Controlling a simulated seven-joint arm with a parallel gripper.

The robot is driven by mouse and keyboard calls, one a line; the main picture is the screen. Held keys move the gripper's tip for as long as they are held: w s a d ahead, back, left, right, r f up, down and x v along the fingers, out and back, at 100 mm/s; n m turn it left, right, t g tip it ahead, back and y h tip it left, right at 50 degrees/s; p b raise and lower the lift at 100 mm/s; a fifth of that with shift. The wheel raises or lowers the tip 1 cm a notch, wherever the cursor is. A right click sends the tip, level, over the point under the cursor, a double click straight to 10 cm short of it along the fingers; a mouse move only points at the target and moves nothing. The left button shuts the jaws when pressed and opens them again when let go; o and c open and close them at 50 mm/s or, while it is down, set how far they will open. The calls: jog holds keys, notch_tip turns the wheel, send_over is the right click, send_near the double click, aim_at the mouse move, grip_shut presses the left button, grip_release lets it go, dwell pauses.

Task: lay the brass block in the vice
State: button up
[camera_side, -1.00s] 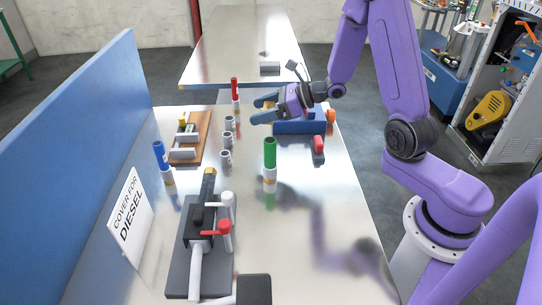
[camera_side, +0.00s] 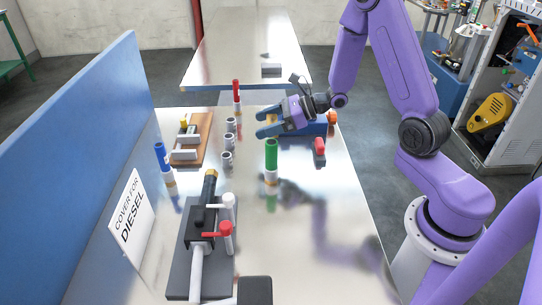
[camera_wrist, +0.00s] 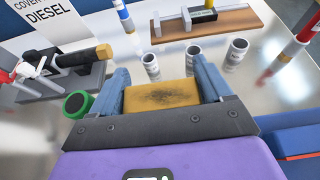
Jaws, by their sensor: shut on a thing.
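The brass block (camera_wrist: 162,96) is held between the two blue fingers of my gripper (camera_wrist: 160,72), as the wrist view shows. In the side view my gripper (camera_side: 263,123) is above the far right part of the bench, fingers pointing left, and only a little of the block shows. What looks like the vice (camera_side: 186,154) is on a brown wooden board at the far left, with pale parallel jaws. In the wrist view it lies ahead, past the fingertips (camera_wrist: 210,15). My gripper is clearly apart from it.
Small grey cups (camera_side: 227,159) stand between gripper and board. A green-topped post (camera_side: 271,152), a blue-topped post (camera_side: 161,158) and a red-topped post (camera_side: 236,92) stand upright. A black clamp fixture (camera_side: 200,240) is at the front. A blue box (camera_side: 316,129) is beneath my gripper.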

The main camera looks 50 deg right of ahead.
jog(key=shift+f, duration=4.7)
jog(key=shift+f, duration=0.15)
jog(key=o, duration=1.2)
jog(key=shift+o, duration=0.2)
jog(key=v, duration=0.3)
notch_tip(320, 180, up, 5)
jog(key=shift+f, duration=0.2)
jog(key=shift+r, duration=1.2)
